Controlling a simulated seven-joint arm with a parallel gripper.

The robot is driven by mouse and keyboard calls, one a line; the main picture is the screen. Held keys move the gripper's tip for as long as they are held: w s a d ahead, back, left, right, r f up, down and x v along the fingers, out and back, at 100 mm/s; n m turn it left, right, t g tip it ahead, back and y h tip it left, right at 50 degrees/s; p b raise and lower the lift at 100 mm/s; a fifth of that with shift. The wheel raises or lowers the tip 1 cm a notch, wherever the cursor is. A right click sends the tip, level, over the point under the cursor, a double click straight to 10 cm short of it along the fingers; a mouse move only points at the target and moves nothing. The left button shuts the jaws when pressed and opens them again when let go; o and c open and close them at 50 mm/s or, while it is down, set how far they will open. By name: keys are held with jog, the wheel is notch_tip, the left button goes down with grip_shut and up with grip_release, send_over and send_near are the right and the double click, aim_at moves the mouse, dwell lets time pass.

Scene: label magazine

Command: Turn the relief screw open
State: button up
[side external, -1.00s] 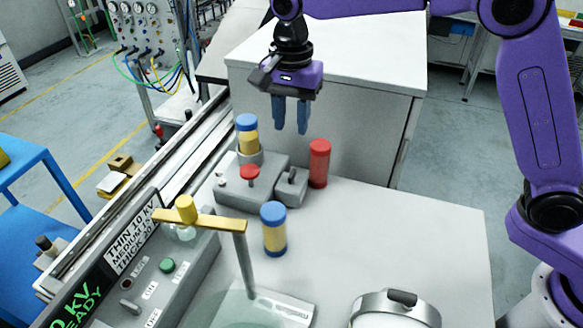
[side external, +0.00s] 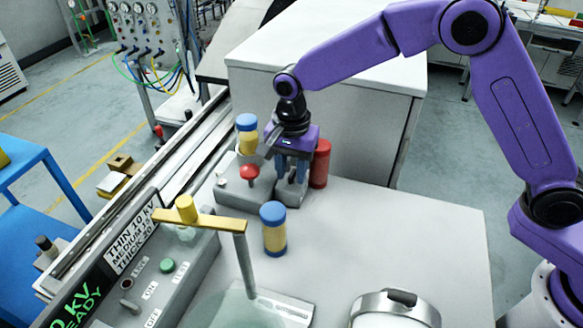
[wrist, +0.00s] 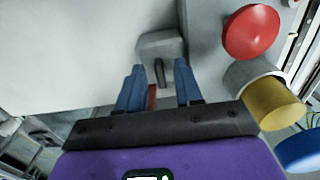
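The grey housing (side external: 245,193) carries a red mushroom-shaped knob (side external: 249,172), which also shows in the wrist view (wrist: 250,32). A small grey block (side external: 287,198) stands at its right side. In the wrist view a thin dark upright handle (wrist: 159,72) stands out from this block (wrist: 160,45); it appears to be the relief screw. My gripper (side external: 292,172) points down over the block. Its blue fingers (wrist: 157,68) are apart, one on each side of the handle, with visible gaps. The fingers hide the handle in the side view.
A red cylinder (side external: 320,164) stands close behind my gripper to the right. A blue-capped yellow cylinder (side external: 247,134) sits in a holder on the housing; another (side external: 274,230) stands on the table in front. A yellow T-bar (side external: 199,220) rises at the front left.

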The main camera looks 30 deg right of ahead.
grip_shut()
